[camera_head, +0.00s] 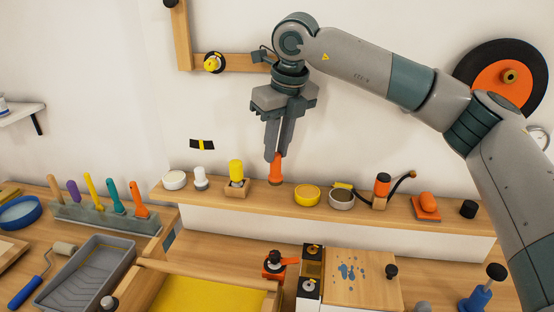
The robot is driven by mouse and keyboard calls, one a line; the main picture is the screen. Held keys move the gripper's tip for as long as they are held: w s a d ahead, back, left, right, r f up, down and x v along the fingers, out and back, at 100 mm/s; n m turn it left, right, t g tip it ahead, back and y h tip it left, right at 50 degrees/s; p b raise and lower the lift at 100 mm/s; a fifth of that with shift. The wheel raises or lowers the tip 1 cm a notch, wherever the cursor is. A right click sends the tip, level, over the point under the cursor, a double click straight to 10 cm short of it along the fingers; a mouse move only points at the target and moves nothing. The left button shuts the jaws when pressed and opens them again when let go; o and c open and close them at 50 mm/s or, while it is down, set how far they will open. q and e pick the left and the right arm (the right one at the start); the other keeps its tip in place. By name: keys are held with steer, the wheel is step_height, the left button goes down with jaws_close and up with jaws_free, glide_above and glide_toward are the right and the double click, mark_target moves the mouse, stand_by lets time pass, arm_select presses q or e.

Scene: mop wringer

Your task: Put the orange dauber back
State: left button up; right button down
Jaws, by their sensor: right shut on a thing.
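My right gripper (277,152) points down above the raised wooden shelf (315,210) and is shut on the orange dauber (276,172). The dauber hangs upright between the fingertips, its lower end close to the shelf top; I cannot tell whether it touches. To its left, a yellow dauber (236,169) stands in a small wooden holder (237,188). A white dauber-like piece (200,178) stands further left. My left gripper is not in view.
A yellow bowl (307,195) and a grey bowl (341,198) sit right of the dauber. Beyond them are an orange-topped lever device (382,186) and an orange block (427,205). Below are a grey paint tray (88,273) and a rack of coloured handles (105,218).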

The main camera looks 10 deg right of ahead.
mark_target(278, 155)
steer(key=x, duration=0.1)
steer(key=p+x, duration=0.1)
steer(key=shift+s+d+f+p, duration=0.1)
steer(key=shift+s+f+p, duration=0.2)
steer(key=shift+f, duration=0.15)
steer(key=shift+w+f, duration=0.1)
steer(key=shift+f, duration=0.25)
steer(key=shift+f, duration=0.1)
steer(key=shift+f, duration=0.1)
steer(key=c, duration=1.6)
jaws_free()
